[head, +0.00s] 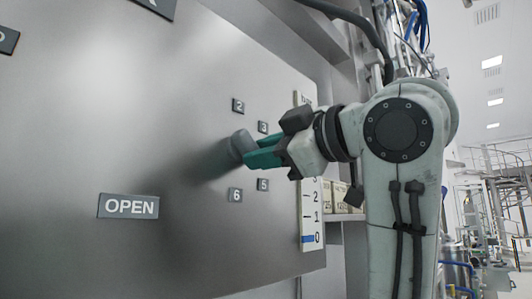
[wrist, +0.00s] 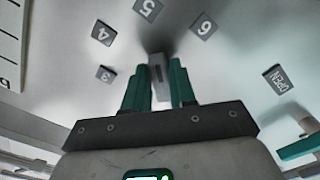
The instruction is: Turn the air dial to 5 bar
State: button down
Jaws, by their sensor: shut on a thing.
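The air dial (head: 240,142) is a grey knob standing out from the metal panel. Number plates ring it: 2 (head: 238,105), 3 (head: 263,127), 5 (head: 263,184) and 6 (head: 235,195). My gripper (head: 256,150) has its teal fingers closed on the dial from the right. In the wrist view the dial (wrist: 158,77) sits between the two fingers (wrist: 158,85), with the 5 plate (wrist: 148,8) and the 4 plate (wrist: 103,33) beyond it. The 4 is hidden in the head view. I cannot tell which number the dial points at.
An OPEN plate (head: 128,206) is on the panel, lower left. A white vertical scale (head: 310,215) at the panel's right edge has a blue mark at 0. A green-ended part (wrist: 300,146) shows at the wrist view's right edge. The panel around the dial is mostly flat.

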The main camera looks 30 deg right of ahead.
jog(key=shift+f+m, duration=0.2)
jog(key=shift+m, duration=0.1)
dwell(0.4)
jog(key=c, duration=0.9)
grip_release()
jog(key=shift+r, duration=0.1)
jog(key=b+v, duration=0.3)
jog(key=v, duration=0.7)
jog(key=shift+s+d, duration=0.1)
jog(key=shift+s, duration=0.3)
